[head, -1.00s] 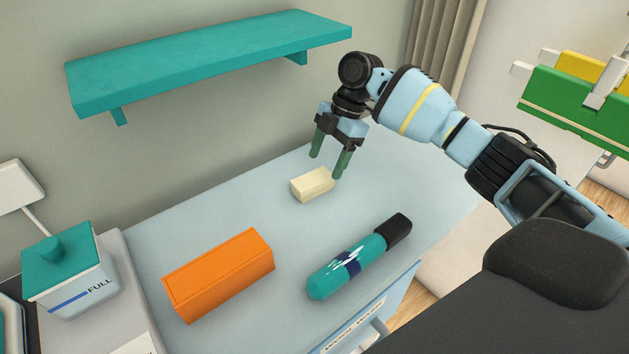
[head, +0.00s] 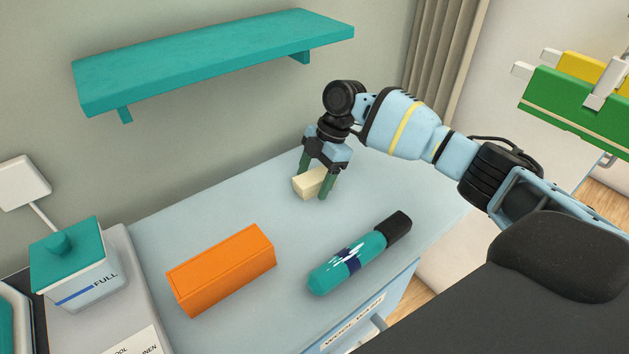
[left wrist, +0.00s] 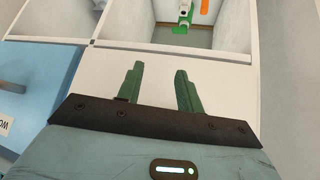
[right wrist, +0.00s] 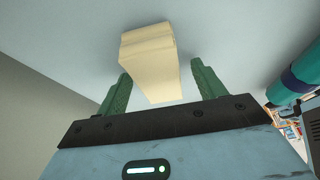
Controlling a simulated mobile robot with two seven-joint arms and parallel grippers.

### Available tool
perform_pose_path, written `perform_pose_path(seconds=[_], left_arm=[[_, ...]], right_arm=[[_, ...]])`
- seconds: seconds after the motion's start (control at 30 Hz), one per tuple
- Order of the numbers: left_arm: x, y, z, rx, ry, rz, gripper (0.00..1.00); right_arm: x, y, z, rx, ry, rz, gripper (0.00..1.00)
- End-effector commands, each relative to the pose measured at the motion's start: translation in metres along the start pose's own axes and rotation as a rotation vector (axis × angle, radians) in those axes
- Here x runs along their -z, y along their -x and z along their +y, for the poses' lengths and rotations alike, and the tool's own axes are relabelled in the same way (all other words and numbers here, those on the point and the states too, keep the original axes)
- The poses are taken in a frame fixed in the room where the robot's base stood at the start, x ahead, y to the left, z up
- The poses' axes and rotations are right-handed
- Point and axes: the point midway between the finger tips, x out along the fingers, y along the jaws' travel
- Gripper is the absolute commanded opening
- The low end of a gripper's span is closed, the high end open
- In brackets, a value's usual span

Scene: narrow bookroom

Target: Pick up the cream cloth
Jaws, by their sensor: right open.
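The cream cloth (head: 309,183), a small folded block, lies on the light blue counter top (head: 215,210). My right gripper (head: 315,180) is open, pointing down, with one green finger on each side of the cloth. In the right wrist view the cloth (right wrist: 150,60) shows between and beyond the open fingers (right wrist: 160,88). I cannot tell whether either finger touches it. My left gripper (left wrist: 160,85) shows only in the left wrist view; its fingers are apart with nothing between them.
An orange box (head: 222,270) and a teal bottle with a black cap (head: 360,255) lie on the counter. A white canister with a teal lid (head: 75,270) stands at the left. A teal shelf (head: 215,62) hangs on the wall above.

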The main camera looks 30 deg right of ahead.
Motion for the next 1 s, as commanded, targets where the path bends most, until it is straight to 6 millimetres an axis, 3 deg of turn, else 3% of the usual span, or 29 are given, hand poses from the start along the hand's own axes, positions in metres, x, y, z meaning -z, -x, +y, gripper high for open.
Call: perform_pose_path(seconds=[0.57, 0.93, 1.0], left_arm=[[0.0004, -0.0007, -0.0002, 0.000, -0.001, 0.001, 0.36], [-0.0016, -0.0012, -0.0002, 0.000, -0.001, -0.003, 0.36], [-0.0016, -0.0012, -0.0002, 0.000, -0.001, -0.003, 0.36]], right_arm=[[-0.0016, -0.0034, -0.0001, 0.000, 0.000, 0.000, 0.69], [-0.0017, -0.0032, -0.0001, 0.001, 0.000, 0.000, 0.22], [-0.0016, -0.0031, -0.0001, 0.000, 0.000, 0.000, 0.21]])
